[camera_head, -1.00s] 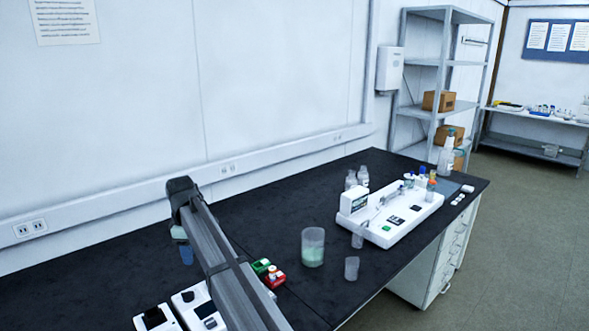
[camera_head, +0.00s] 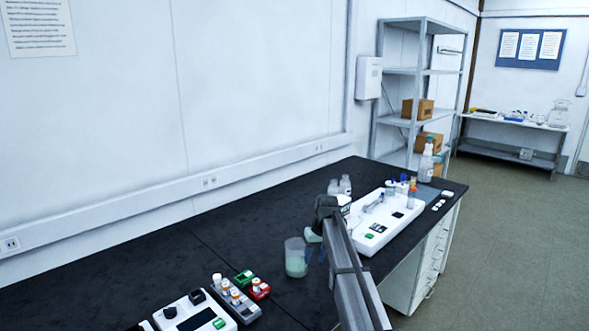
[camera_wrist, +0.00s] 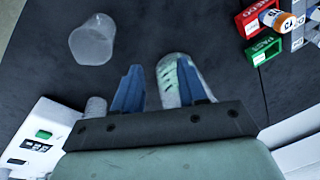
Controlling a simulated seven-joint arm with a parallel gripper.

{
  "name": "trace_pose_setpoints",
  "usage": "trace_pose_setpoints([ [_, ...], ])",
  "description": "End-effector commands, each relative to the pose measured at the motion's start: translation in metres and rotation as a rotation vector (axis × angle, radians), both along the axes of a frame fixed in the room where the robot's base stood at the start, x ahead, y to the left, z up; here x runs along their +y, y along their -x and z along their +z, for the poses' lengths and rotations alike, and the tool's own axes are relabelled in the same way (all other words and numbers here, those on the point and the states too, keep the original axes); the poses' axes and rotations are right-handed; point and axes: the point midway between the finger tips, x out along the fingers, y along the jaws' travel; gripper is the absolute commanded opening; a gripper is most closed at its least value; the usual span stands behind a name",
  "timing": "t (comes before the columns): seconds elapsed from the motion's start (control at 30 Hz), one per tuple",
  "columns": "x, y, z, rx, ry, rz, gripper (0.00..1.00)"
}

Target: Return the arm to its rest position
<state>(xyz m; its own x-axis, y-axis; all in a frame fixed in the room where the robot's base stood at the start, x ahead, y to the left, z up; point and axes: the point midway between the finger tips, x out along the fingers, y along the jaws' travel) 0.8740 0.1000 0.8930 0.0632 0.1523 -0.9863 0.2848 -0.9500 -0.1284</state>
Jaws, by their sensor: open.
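My gripper (camera_head: 316,254) is above the black bench, close beside a beaker of pale green liquid (camera_head: 295,262) on its right side in the head view. In the wrist view my gripper's two blue fingers (camera_wrist: 160,88) are apart with nothing held between them. The right finger partly covers a translucent, greenish beaker (camera_wrist: 168,84). A clear cup (camera_wrist: 92,40) lies in view at the upper left of the wrist view. My arm hides part of the bench in the head view.
A white instrument (camera_head: 380,222) with several bottles stands to the right of my gripper. Red and green holders (camera_head: 252,284), a grey vial rack (camera_head: 235,302) and a white device (camera_head: 188,315) are at the front left. The bench's back left is clear.

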Motion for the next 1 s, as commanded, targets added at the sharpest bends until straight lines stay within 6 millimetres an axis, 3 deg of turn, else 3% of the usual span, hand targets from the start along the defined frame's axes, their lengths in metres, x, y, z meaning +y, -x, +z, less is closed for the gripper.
trace_pose_setpoints([
  [0.03,-0.028,-0.001,-0.005,0.003,-0.009,-0.069,0.41],
  [0.3,-0.144,0.0,-0.025,0.016,-0.061,-0.401,0.41],
  [0.47,-0.2,0.011,-0.042,0.028,-0.089,-0.546,0.41],
  [0.57,-0.228,0.028,-0.064,0.046,-0.101,-0.599,0.41],
  [0.77,-0.239,0.063,-0.117,0.094,-0.103,-0.603,0.41],
  [1.0,-0.218,0.113,-0.191,0.165,-0.076,-0.575,0.41],
])
